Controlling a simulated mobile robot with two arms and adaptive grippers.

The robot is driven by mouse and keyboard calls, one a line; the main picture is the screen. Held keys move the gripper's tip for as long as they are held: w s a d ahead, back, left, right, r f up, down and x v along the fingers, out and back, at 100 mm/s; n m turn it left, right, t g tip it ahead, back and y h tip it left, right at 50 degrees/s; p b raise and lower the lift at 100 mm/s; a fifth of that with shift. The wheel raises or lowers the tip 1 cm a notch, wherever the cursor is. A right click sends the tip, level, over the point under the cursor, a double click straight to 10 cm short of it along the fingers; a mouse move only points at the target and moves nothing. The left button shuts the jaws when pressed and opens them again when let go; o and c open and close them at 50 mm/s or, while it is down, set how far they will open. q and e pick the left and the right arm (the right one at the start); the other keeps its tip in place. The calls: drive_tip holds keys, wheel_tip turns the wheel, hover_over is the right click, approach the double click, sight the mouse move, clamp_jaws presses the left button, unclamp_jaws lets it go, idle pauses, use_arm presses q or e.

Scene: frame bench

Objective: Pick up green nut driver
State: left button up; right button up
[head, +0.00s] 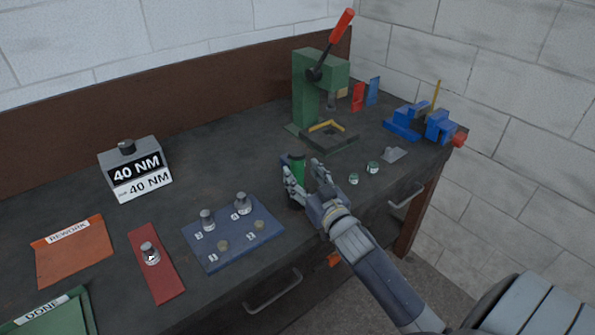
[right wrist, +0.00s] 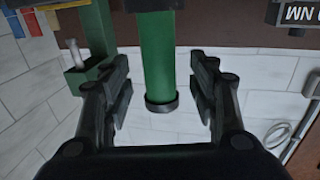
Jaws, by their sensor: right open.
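The green nut driver (head: 298,166) stands upright on the bench near the front edge, to the left of my right gripper's hand. Its lower part is partly hidden by a finger in the head view. In the right wrist view the green handle (right wrist: 157,50) has black ends and lies between the fingers, with a gap on each side. My right gripper (head: 305,176) is open, and its fingers (right wrist: 161,85) show on both sides of the handle without closing on it. My left gripper is not in view.
A green press (head: 306,88) with a red lever stands behind. A blue vise (head: 405,124) is at the right, and small green-topped parts (head: 372,167) lie nearby. A blue mat (head: 205,252) with several pieces, a red mat (head: 168,284) and a 40 NM box (head: 150,152) are left.

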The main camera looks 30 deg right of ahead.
sight(300, 171)
drive_tip(key=shift+w+d+f+p, duration=0.1)
drive_tip(key=shift+w+d+p, duration=0.1)
drive_tip(key=shift+w, duration=0.8)
drive_tip(key=shift+w+d+f+p, duration=0.1)
drive_tip(key=shift+w+p, duration=0.1)
drive_tip(key=shift+w, duration=0.75)
drive_tip(key=shift+s, duration=0.1)
clamp_jaws()
drive_tip(key=shift+r, duration=0.15)
